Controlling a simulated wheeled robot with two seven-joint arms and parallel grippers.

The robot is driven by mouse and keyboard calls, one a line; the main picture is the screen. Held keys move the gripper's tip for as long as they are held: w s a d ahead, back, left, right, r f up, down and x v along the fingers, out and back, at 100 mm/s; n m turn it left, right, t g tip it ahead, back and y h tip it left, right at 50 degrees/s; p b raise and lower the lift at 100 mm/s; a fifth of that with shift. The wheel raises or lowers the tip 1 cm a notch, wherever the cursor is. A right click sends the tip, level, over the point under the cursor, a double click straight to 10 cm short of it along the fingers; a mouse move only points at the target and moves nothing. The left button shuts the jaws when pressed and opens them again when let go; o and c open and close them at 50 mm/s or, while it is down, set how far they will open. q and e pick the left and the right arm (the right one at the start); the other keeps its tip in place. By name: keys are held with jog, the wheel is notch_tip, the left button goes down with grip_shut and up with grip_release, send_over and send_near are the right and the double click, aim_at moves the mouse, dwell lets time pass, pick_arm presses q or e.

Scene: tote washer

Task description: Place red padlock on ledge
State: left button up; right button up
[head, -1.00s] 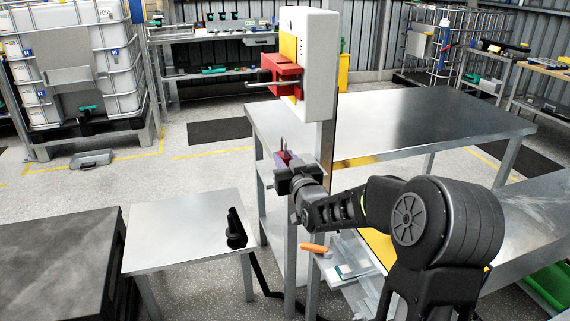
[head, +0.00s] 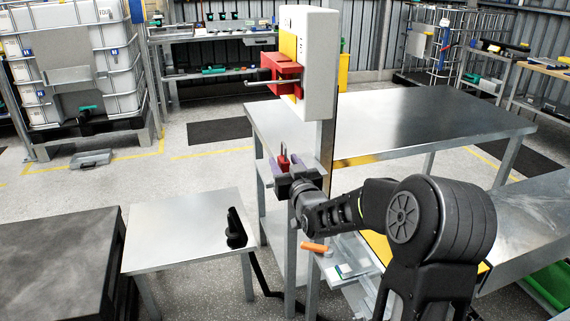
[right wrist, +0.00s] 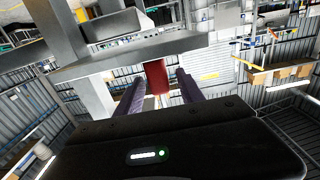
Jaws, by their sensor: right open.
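The red padlock (head: 283,162) stands upright with its shackle up, at the small grey ledge (head: 264,173) on the side of the post. My right gripper (head: 287,168) is open, with its purple fingers spread on either side of the padlock. In the right wrist view the padlock (right wrist: 156,77) shows between the two fingers, with gaps on both sides, and its end meets the ledge plate (right wrist: 150,50). Part of the padlock's lower body is hidden by the gripper in the head view. My left gripper is not in view.
Above the ledge is a white and yellow box (head: 318,65) with a red switch (head: 281,70) and a protruding handle. A metal table (head: 440,115) stands behind. A low table (head: 185,225) holds a black object (head: 235,230). An orange-handled item (head: 314,247) lies below my arm.

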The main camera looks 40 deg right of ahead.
jog(key=shift+r, duration=0.15)
jog(key=v, duration=1.2)
dwell(0.5)
